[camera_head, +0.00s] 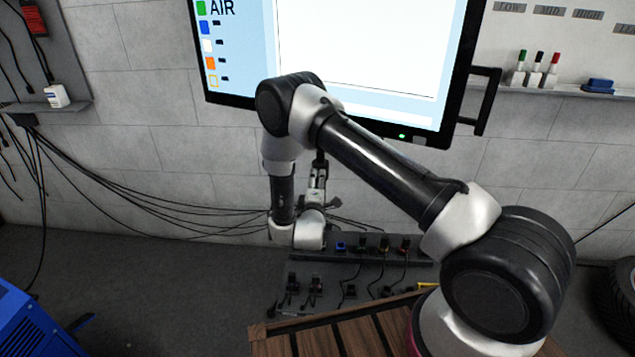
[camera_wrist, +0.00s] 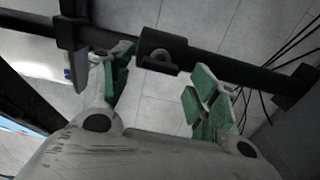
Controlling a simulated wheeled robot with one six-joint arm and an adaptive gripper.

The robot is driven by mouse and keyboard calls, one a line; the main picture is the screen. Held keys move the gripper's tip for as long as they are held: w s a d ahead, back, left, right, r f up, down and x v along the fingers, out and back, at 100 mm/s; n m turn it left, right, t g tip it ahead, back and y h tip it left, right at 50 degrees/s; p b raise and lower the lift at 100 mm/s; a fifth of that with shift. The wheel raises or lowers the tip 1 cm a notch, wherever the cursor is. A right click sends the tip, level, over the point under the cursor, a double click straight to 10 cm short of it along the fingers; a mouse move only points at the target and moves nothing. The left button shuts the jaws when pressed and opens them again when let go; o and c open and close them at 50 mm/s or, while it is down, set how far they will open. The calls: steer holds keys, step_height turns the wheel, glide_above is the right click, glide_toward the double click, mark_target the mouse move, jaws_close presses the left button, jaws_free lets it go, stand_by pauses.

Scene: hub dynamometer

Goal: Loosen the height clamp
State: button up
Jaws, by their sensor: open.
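In the wrist view, a black bar crosses the upper part of the picture, with a thick black collar (camera_wrist: 164,46) on it that looks like the height clamp. A small grey lug with a hole sits on the collar's near side. My gripper (camera_wrist: 160,82) is open, its green-padded fingers on either side of the lug as seen, with a visible gap to each. Whether the lug lies between the pads in depth, I cannot tell. In the head view my gripper (camera_head: 318,178) is below the monitor (camera_head: 350,60), partly behind my arm. The clamp is not clearly visible there.
A second black bracket (camera_wrist: 74,28) is on the bar at the left. Black cables (camera_head: 150,205) hang along the wall. A low panel with plugs (camera_head: 375,247) stands beneath my gripper, and a slatted wooden top (camera_head: 340,338) is in front.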

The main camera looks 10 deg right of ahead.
steer(key=v, duration=1)
